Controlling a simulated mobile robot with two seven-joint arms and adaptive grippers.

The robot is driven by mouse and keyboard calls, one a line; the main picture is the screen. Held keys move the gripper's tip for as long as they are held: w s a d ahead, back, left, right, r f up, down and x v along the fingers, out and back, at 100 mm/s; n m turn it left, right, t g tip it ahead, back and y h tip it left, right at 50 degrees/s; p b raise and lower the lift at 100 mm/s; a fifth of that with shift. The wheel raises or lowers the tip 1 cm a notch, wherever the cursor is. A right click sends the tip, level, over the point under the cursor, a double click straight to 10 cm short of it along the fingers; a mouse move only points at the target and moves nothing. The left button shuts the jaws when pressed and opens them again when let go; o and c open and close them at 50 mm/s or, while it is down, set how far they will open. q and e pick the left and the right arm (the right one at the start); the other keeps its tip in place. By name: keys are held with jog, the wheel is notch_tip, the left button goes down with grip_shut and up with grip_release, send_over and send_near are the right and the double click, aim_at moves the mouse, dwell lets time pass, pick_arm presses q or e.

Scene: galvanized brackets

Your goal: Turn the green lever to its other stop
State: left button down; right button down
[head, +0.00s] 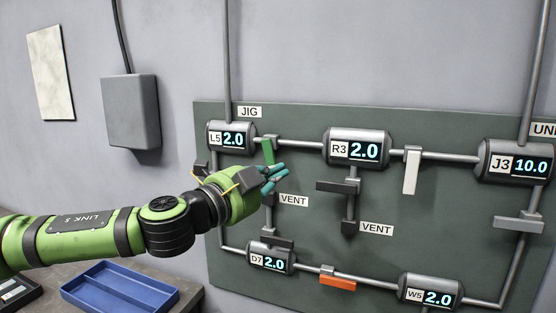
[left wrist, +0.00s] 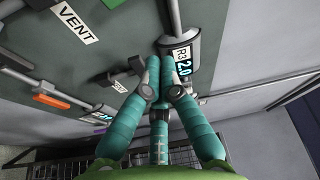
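The green lever (head: 268,150) hangs down from the pipe between the L5 and R3 gauges, tilted slightly, in the head view. My left gripper (head: 280,174) is at its lower end and covers part of it; whether they touch I cannot tell. In the left wrist view the teal fingers of my left gripper (left wrist: 155,82) come together at their tips with nothing seen between them. A small green patch at the top edge of that view may be the lever (left wrist: 113,3). My right gripper is not in view.
The panel (head: 300,215) also carries a white lever (head: 411,172), an orange lever (head: 338,283), several grey levers and gauges such as R3 (head: 357,149). A grey wall box (head: 131,112) is at left. A blue tray (head: 132,287) lies on the bench below my arm.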

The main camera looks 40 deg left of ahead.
aim_at(271, 157)
pick_arm(q)
jog(key=w+a+p, duration=0.3)
jog(key=w+p, duration=0.1)
jog(key=w, duration=0.1)
jog(key=shift+w+f, duration=0.2)
jog(key=shift+w, duration=0.1)
dwell(0.9)
